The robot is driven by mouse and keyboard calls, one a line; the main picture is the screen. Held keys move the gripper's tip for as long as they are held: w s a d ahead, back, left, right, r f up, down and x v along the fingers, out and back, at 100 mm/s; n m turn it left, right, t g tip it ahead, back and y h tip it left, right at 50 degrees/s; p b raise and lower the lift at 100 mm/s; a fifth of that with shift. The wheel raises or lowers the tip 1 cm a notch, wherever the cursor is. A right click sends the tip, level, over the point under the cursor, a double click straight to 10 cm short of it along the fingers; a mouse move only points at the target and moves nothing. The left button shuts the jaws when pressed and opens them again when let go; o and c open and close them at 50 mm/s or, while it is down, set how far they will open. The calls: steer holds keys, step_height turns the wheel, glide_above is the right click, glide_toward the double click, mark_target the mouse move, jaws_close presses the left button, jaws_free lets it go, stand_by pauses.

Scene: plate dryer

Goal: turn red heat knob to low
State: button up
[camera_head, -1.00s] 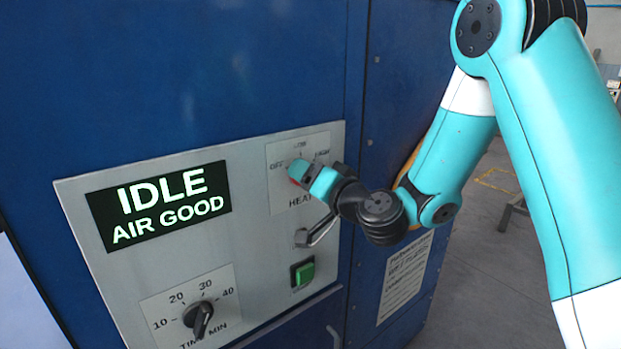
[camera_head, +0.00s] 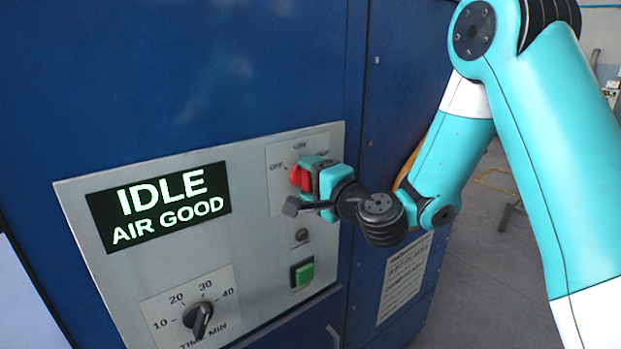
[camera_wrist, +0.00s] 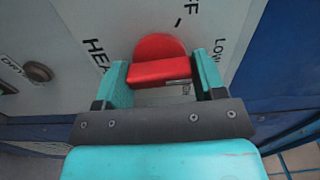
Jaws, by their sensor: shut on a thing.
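The red heat knob (camera_head: 298,178) is on the grey control panel, below the OFF, LOW and HIGH marks. My gripper (camera_head: 313,178) reaches it from the right and partly hides it. In the wrist view the knob (camera_wrist: 158,50) has a round base and a raised red grip bar. My gripper's two teal fingers (camera_wrist: 162,74) are shut on the ends of this bar. The OFF and LOW marks show above and to the right of the knob there. I cannot tell exactly which mark the knob points at.
The display (camera_head: 160,205) reads IDLE, AIR GOOD. A black time knob (camera_head: 198,318) is at the lower left of the panel. A green button (camera_head: 302,273) and a small round dark part (camera_head: 302,235) sit below the heat knob.

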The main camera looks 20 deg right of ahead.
steer(key=shift+f+m, duration=0.1)
steer(key=shift+m, duration=0.2)
stand_by(0.4)
steer(key=o, duration=0.9)
steer(key=shift+s, duration=0.1)
